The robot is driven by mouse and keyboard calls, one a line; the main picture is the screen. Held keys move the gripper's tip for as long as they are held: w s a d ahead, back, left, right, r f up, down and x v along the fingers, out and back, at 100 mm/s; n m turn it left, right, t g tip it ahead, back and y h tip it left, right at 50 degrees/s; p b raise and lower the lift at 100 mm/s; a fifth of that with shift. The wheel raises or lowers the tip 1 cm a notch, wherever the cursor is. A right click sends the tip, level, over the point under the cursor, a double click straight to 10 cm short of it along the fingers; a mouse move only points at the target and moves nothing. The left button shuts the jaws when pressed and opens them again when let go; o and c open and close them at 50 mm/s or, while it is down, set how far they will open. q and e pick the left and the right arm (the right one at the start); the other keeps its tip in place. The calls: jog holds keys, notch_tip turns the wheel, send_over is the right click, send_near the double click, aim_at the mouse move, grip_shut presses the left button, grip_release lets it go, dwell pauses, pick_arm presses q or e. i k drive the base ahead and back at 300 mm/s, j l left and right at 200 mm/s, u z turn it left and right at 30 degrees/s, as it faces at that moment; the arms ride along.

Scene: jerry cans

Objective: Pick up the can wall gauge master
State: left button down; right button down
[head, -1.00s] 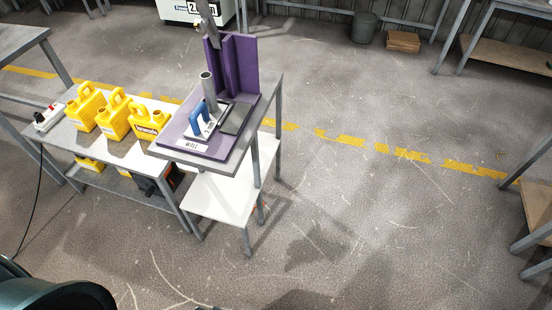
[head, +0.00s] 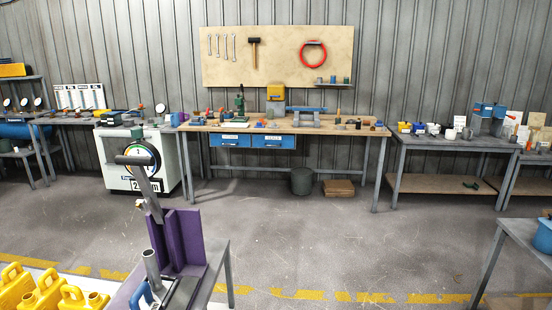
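A purple stand with upright panels (head: 182,240) is on a small grey table at the lower left of the head view. A grey tube (head: 152,270) stands upright in front of the panels. Beside the tube is a blue-handled piece (head: 140,296), cut by the bottom edge; I cannot tell for sure that it is the gauge master. A grey bar with a dark crosswise handle (head: 147,180) rises above the purple panels. Neither of my grippers is in view.
Yellow jerry cans (head: 42,291) stand left of the stand. A white cabinet (head: 120,178) with a dial is behind it. A long workbench (head: 340,129) runs along the back wall, with a bin (head: 301,181) near it. The floor in the middle is clear.

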aim_at(151, 295)
jog(key=i+l, duration=0.1)
jog(key=i, duration=1.3)
jog(key=l+u, duration=0.1)
jog(key=u, duration=1.6)
